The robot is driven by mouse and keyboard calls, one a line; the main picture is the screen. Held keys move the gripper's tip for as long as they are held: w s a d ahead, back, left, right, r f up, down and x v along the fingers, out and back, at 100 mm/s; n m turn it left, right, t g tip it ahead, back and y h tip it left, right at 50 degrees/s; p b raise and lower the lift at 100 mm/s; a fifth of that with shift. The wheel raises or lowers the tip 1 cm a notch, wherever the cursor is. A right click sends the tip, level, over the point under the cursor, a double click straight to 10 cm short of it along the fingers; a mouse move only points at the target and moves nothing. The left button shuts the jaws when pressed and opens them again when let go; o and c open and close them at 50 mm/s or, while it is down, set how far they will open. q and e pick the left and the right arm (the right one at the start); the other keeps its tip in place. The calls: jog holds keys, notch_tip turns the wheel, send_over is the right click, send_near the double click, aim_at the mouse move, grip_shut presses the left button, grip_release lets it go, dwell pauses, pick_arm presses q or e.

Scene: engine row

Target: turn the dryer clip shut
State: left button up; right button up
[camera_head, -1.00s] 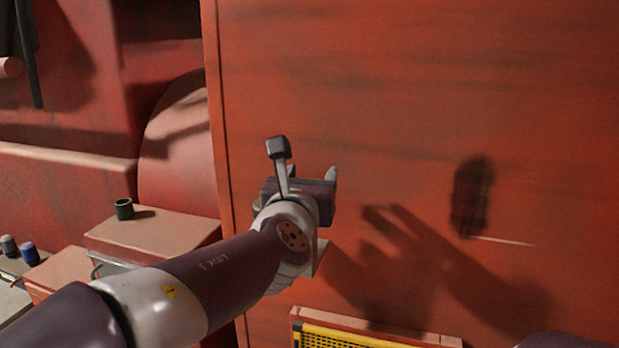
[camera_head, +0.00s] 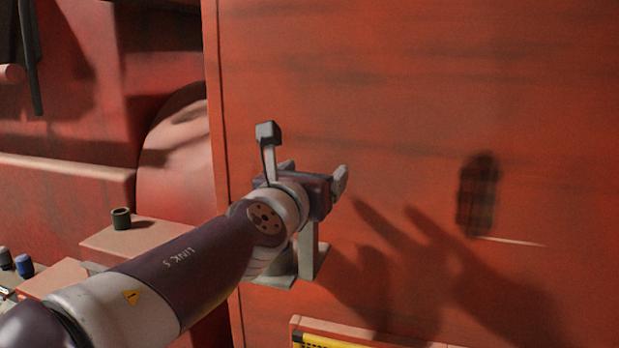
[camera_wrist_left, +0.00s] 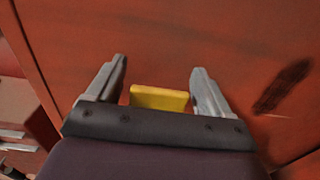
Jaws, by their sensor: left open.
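A yellow block (camera_wrist_left: 158,98), which looks like the dryer clip, shows in the left wrist view between the fingers of my left gripper (camera_wrist_left: 160,70). It appears apart from both fingers, and its lower part is hidden by the gripper body. In the head view my left gripper (camera_head: 316,174) is open in front of the red panel. A grey bracket (camera_head: 308,252) with upright posts stands off the panel just below the gripper. The yellow part is hidden there behind my gripper and wrist. My right gripper is not in view.
The red panel (camera_head: 420,110) fills the right side, with a dark smudge-like patch (camera_head: 478,195) and arm shadows. On the left, a dark cup (camera_head: 121,218) stands on a ledge, with small blue and grey caps (camera_head: 24,265) nearby.

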pick_arm(q)
jog(key=v, duration=1.2)
jog(key=shift+s, duration=0.3)
jog(key=shift+a, duration=0.1)
